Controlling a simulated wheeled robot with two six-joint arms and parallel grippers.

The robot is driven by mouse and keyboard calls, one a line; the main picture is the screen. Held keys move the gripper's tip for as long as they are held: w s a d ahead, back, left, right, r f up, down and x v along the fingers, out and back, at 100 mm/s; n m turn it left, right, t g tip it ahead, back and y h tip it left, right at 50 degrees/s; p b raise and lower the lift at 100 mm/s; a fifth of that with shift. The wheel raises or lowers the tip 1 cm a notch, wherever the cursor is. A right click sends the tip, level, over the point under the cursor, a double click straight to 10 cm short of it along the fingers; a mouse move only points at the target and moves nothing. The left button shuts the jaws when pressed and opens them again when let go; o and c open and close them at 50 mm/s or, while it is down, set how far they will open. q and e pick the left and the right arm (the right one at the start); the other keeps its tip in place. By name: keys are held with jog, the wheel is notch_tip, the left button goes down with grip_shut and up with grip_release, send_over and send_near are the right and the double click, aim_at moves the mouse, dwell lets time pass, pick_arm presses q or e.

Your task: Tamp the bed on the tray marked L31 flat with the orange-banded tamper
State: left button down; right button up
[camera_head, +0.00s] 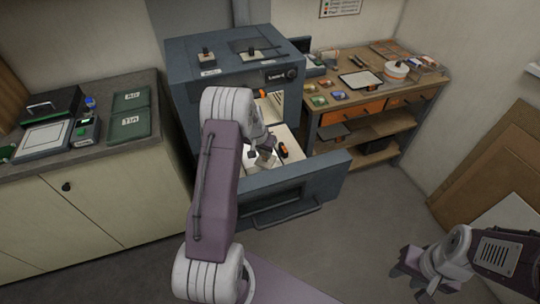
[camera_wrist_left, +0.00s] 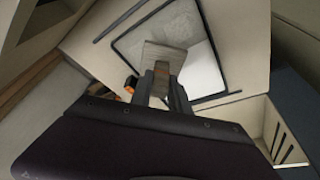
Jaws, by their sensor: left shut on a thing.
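My left gripper (camera_head: 264,150) reaches into the open drawer of the blue-grey kiln. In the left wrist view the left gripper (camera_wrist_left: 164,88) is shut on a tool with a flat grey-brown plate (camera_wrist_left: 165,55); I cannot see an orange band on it. The plate appears over a dark-rimmed tray (camera_wrist_left: 118,43) holding a pale bed (camera_wrist_left: 195,45); whether it touches the bed is unclear. No L31 mark is readable. A black and orange object (camera_head: 283,150) lies beside the gripper, also in the left wrist view (camera_wrist_left: 130,84). My right gripper (camera_head: 420,281) is at the lower right, away from the kiln.
The kiln (camera_head: 200,95) stands between a left counter (camera_head: 62,166) and a wooden workbench (camera_head: 360,108). The drawer front (camera_head: 325,182) juts into the room. Boards (camera_head: 495,165) lean at the right wall. Open floor lies in front of the workbench.

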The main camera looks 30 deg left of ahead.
pick_arm(q)
jog(key=shift+s+a+r, duration=0.1)
jog(key=shift+s+a, duration=0.05)
jog(key=shift+a, duration=0.6)
jog(key=shift+f+b, duration=1.1)
jog(key=shift+b, duration=0.05)
jog(key=shift+f+b, duration=0.2)
jog(key=shift+b, duration=0.3)
dwell(1.0)
jog(key=shift+r, duration=0.15)
jog(key=shift+r+p, duration=0.8)
jog(key=shift+r, duration=0.2)
